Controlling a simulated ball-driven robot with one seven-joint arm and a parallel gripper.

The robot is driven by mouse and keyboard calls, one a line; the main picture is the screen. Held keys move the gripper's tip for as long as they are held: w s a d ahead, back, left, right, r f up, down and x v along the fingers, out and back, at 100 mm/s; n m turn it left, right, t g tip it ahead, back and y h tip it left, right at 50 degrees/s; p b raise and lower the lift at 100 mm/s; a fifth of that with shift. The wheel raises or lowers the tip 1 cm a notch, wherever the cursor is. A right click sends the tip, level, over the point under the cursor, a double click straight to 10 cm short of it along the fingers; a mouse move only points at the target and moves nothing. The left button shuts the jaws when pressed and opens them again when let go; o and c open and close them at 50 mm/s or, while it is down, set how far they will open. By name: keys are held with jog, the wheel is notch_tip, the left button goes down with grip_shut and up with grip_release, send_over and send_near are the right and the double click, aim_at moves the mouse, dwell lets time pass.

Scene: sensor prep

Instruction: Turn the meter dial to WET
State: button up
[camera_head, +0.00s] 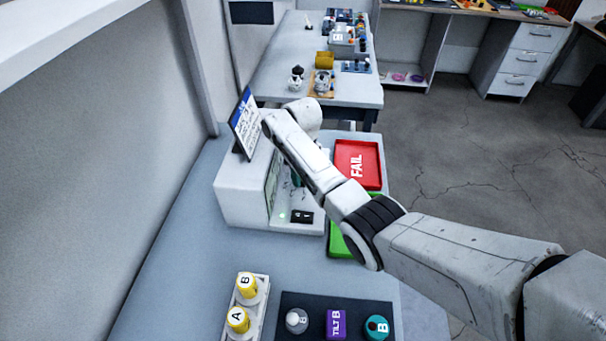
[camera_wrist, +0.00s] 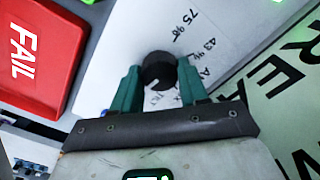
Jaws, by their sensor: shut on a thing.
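The black round meter dial (camera_wrist: 158,66) sits on a white panel with handwritten-looking numbers, seen in the wrist view. My gripper (camera_wrist: 160,77) has its teal fingers shut on the dial, one on each side. A small pale mark shows on the dial's lower edge; its exact setting cannot be read. A pale green display (camera_wrist: 282,100) with large dark letters, partly cut off, is to the right. In the head view the white meter housing (camera_head: 238,195) stands on the bench, and my arm hides the dial and most of the gripper.
A red FAIL tray (camera_head: 346,181) and a green tray (camera_head: 338,246) lie right of the housing. A tilted screen (camera_head: 245,123) stands on top. Yellow A and B items (camera_head: 238,319) and a dark mat (camera_head: 350,301) with several labelled items are in front.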

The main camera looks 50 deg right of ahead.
jog(key=shift+r, duration=0.1)
jog(key=o, duration=1.1)
jog(key=shift+c, duration=0.2)
notch_tip(320, 180, up, 11)
jog(key=b, duration=0.1)
